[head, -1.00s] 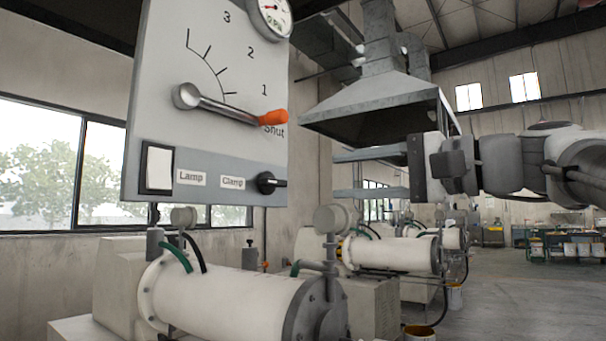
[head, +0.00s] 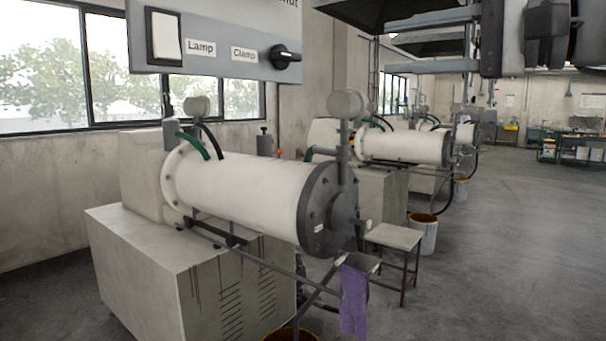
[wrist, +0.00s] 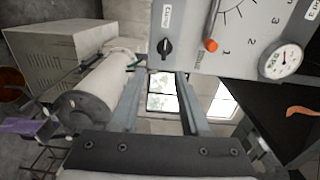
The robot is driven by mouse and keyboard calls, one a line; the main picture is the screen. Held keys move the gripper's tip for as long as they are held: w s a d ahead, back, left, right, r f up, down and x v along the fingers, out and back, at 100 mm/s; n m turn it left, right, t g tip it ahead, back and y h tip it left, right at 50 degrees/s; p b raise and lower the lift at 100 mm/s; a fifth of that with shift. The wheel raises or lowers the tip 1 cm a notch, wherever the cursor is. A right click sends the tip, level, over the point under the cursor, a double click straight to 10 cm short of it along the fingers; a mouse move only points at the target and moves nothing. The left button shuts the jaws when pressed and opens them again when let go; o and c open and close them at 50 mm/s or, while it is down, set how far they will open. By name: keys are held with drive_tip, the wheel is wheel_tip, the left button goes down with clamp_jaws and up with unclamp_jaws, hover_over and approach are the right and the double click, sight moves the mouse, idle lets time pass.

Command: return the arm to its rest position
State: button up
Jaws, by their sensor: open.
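My gripper (head: 382,44) is at the upper right of the head view, its two grey fingers apart with nothing between them. It lies to the right of the control panel (head: 228,22) and apart from it. In the wrist view my gripper (wrist: 166,76) also shows two parallel fingers with an empty gap, through which a window shows. In that view the panel (wrist: 245,28) appears turned over, with a black clamp knob (wrist: 165,47) and an orange lever tip (wrist: 210,45). The rest of my arm is mostly out of frame.
A white horizontal mill (head: 250,190) on a cabinet stands below the panel, with a purple cloth (head: 353,300) hanging at its end. A stool (head: 395,238) and bucket (head: 424,235) stand to the right. A gauge (wrist: 282,60) shows in the wrist view.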

drive_tip(key=s+f+n+g+h+p, duration=0.1)
drive_tip(key=s+f+h, duration=0.3)
drive_tip(key=f, duration=0.8)
drive_tip(key=s+f+n+g+h+p, duration=0.2)
drive_tip(key=s+f+n+h+p, duration=0.1)
drive_tip(key=f, duration=0.9)
drive_tip(key=s+d+f+n+g+h+p, duration=0.1)
drive_tip(key=s+f+h, duration=0.4)
drive_tip(key=f, duration=0.7)
drive_tip(key=shift+s+f+n+g+h+p, duration=0.4)
drive_tip(key=shift+n+g+h, duration=0.3)
drive_tip(key=shift+n+h, duration=0.4)
drive_tip(key=shift+r, duration=0.1)
